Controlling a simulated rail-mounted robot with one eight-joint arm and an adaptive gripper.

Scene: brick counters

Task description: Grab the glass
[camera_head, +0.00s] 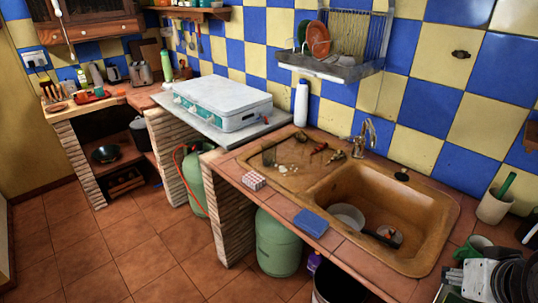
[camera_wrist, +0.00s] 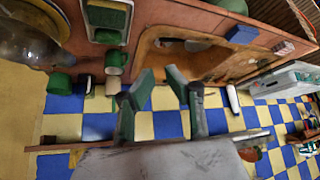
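A small see-through, dark-looking glass (camera_head: 269,156) appears to stand on the left drainboard of the brown sink (camera_head: 440,232) in the head view. It is small there, and I cannot make it out in the wrist view. My gripper (camera_wrist: 162,82) is open in the wrist view, its two green-padded fingers apart with nothing between them. In the head view, part of my arm shows at the lower right corner, far from the glass.
Small loose items lie on the drainboard beside the glass. A red-white box (camera_head: 253,180) and a blue sponge (camera_head: 311,222) lie on the front edge. A dish rack (camera_head: 330,66) hangs above. A green mug (camera_head: 473,246) and a beige cup (camera_head: 495,206) stand at right.

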